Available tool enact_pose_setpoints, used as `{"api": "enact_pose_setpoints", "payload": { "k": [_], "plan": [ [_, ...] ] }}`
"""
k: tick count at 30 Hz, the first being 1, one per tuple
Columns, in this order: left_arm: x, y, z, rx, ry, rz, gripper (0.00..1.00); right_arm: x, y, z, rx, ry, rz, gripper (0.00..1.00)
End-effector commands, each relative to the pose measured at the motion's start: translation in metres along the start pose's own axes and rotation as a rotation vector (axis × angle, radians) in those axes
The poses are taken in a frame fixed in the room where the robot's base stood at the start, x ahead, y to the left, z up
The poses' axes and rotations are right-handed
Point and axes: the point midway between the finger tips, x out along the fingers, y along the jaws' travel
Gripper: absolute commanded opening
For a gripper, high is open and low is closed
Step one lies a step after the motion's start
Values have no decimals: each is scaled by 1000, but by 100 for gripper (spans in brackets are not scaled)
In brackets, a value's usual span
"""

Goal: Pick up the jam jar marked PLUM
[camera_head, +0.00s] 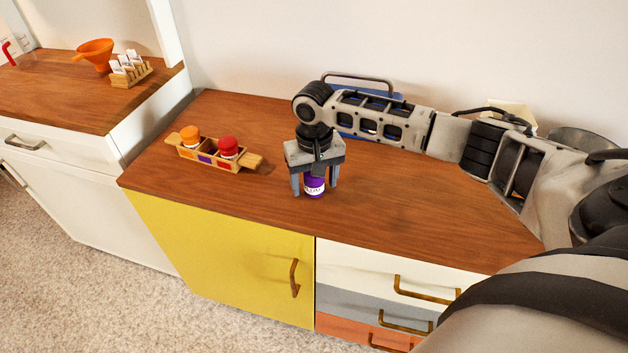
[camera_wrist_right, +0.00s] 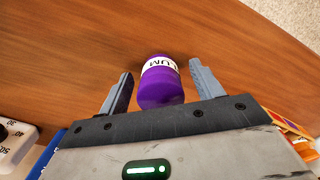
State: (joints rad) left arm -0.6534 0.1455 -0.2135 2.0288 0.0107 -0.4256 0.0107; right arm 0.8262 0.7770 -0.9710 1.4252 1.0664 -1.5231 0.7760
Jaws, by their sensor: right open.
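The purple jam jar (camera_head: 314,187) stands on the wooden counter (camera_head: 230,200), with its top hidden under my right gripper in the head view. In the right wrist view the jar (camera_wrist_right: 160,82) shows a white label ending in the letters "LUM". My right gripper (camera_head: 314,190) points down over the jar. Its two fingers (camera_wrist_right: 160,88) are open, one on each side of the jar, with a gap visible on both sides. My left gripper is not in view.
A wooden caddy (camera_head: 249,160) holding an orange-lidded jar (camera_head: 190,135) and a red-lidded jar (camera_head: 229,146) stands left of my gripper. A blue object (camera_head: 345,122) stands behind my right arm.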

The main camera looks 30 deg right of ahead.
Motion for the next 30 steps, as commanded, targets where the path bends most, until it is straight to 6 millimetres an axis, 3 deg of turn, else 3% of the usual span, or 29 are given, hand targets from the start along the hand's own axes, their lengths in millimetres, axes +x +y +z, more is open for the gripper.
{"api": "enact_pose_setpoints", "payload": {
  "k": [2, 6, 8, 20, 26, 30],
  "plan": [
    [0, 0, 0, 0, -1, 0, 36, 0, 0, 0, 0, 0, 0, 66],
    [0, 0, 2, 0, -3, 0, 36, 0, 0, 0, 0, -1, 0, 27],
    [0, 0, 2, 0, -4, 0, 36, 0, 0, 0, 0, -1, 0, 14],
    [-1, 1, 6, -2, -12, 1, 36, -6, 0, 0, 0, 1, -1, 15],
    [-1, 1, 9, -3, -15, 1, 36, -32, -1, -1, 1, 3, -3, 15],
    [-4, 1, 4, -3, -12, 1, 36, -61, -13, 20, -6, 3, -5, 15]
  ]
}}
